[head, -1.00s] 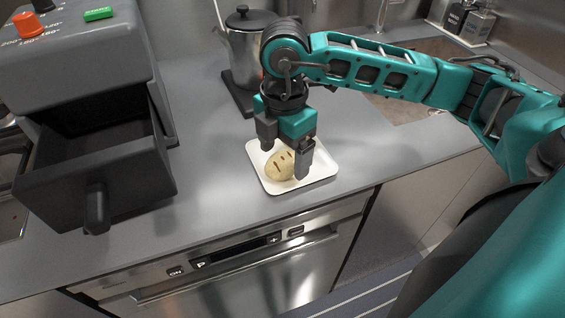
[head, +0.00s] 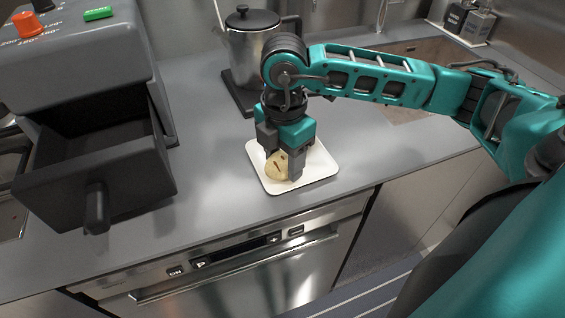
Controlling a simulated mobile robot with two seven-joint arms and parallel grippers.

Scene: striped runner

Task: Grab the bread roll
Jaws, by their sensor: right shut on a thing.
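The bread roll (head: 276,166) is a small pale-tan bun with dark score marks. It is low over a square white tray (head: 318,174) on the grey counter; I cannot tell whether it still touches the tray. My right gripper (head: 281,165) points down and is shut on the bread roll, with one finger on each side. The fingers and palm hide part of the roll. My left gripper is not in view.
A dark air fryer (head: 85,75) with its drawer (head: 90,170) pulled out stands at the left. A steel kettle (head: 246,50) stands behind my right gripper. The counter (head: 215,185) between drawer and tray is clear. A sink (head: 400,105) lies behind my right arm.

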